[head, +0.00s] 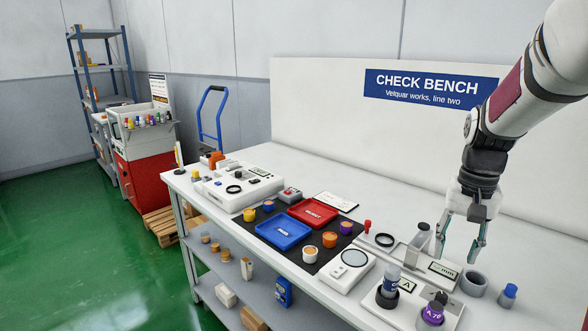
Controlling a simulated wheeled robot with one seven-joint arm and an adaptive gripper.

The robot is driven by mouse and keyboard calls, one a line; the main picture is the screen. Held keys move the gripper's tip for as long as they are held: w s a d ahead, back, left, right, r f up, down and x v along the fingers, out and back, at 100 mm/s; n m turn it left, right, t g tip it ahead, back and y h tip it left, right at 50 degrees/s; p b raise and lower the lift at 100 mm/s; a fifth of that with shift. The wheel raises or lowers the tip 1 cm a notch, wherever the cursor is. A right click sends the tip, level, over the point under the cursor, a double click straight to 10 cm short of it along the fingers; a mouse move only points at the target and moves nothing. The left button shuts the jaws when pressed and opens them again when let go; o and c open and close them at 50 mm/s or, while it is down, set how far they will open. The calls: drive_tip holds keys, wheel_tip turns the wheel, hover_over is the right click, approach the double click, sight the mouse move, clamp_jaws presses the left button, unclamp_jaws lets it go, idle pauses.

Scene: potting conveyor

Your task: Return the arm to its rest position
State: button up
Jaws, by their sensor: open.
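My gripper (459,238) hangs from my arm at the right of the head view, above the right part of the white bench (330,193). Its two fingers point down and stand apart, with nothing seen between them. Behind and below it on the bench are a small grey device with a display (443,268) and a grey ring-shaped cup (473,283). I cannot tell the exact height of the fingertips above them.
A blue tray (283,233) and a red tray (313,213) lie on a dark mat with several small pots around them. A holder with bottles (408,312) stands at the front right. A back panel (330,110) rises behind the bench. Green floor is free at left.

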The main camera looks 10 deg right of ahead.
drive_tip(key=s+a+r+n+t+p, duration=0.2)
drive_tip(key=s+a+r+n+p, duration=0.1)
drive_tip(key=s+a+r, duration=0.7)
drive_tip(key=s+a+r+n+t+p, duration=0.2)
drive_tip(key=s+a+r+n+p, duration=0.1)
drive_tip(key=s+a, duration=0.6)
drive_tip(key=s+n, duration=0.1)
drive_tip(key=s, duration=0.2)
drive_tip(key=shift+s+p, duration=0.15)
drive_tip(key=shift+p, duration=0.2)
